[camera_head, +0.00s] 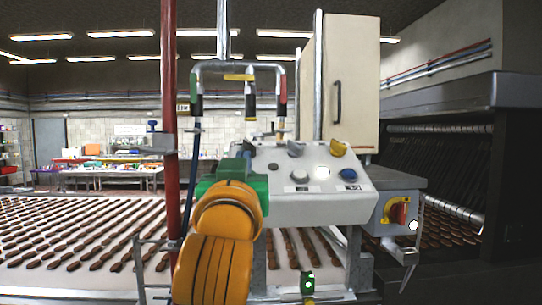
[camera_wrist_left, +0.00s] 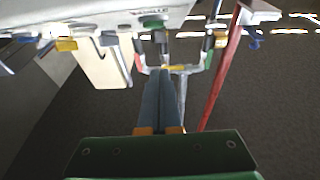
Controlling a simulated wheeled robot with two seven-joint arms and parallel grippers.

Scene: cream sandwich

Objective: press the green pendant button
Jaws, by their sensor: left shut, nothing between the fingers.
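A metal frame (camera_head: 240,65) hangs above the control panel with green, yellow and red parts. Its green part (camera_head: 195,84) is on the left; in the upside-down wrist view a green part (camera_wrist_left: 221,42) shows on the right. My left gripper (camera_head: 244,148) is in front of the panel's left end, its fingers pointing away from me, mostly hidden by my orange arm. In the left wrist view its fingers (camera_wrist_left: 162,78) are together and empty. A green round part (camera_wrist_left: 152,22) shows at the panel's edge there. I cannot tell which green part is the pendant button, nor any contact.
The sloped grey panel (camera_head: 290,210) carries several buttons and knobs, with a red-and-yellow switch (camera_head: 398,211) to its right. A red post (camera_head: 169,120) stands close left of my arm. A conveyor (camera_head: 60,285) with rows of brown pieces runs behind, and a dark machine (camera_head: 450,99) stands right.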

